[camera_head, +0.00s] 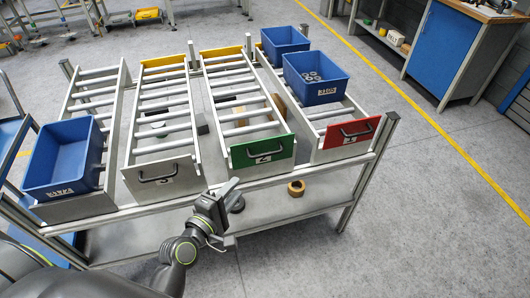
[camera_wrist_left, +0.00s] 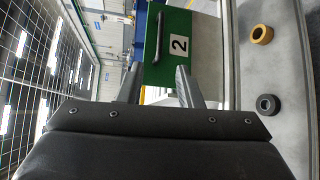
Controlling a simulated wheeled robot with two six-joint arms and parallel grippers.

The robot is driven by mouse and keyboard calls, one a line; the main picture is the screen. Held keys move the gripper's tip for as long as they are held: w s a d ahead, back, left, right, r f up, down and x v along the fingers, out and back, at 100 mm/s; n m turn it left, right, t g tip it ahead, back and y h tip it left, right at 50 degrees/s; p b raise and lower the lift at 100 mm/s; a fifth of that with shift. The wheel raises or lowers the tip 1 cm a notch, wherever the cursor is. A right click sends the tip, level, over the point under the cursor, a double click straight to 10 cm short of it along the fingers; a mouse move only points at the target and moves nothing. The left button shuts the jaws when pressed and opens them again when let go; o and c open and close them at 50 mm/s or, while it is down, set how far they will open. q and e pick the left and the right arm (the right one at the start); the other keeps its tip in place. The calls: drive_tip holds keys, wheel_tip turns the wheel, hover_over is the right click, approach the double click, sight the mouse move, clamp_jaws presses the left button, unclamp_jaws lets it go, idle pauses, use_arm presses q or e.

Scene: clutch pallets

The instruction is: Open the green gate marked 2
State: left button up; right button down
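The green gate (camera_head: 262,151) marked 2 closes the front end of the third roller lane from the left. It stands upright and carries a dark bar handle (camera_head: 263,156) above its white label. In the left wrist view the green gate (camera_wrist_left: 181,50) is ahead, turned sideways, with its handle (camera_wrist_left: 159,45) in line with the gap between my fingers. My left gripper (camera_head: 228,212) is open and empty, below and to the left of the gate. It also shows in the left wrist view (camera_wrist_left: 159,69), apart from the handle. My right gripper is not in view.
A red gate (camera_head: 350,132) closes the lane to the right. Blue bins stand in the right lane (camera_head: 315,78) and the left lane (camera_head: 64,158). A tan ring (camera_head: 296,188) and dark ring (camera_head: 236,203) lie on the lower shelf. Open floor lies to the right.

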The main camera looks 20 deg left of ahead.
sight(265, 154)
use_arm(q)
drive_tip(key=p+x, duration=0.2)
drive_tip(key=x, duration=1.3)
drive_tip(key=shift+w, duration=0.4)
drive_tip(key=shift+w+d+f, duration=0.1)
drive_tip(key=shift+w+f, duration=0.1)
drive_tip(key=shift+w, duration=0.4)
clamp_jaws()
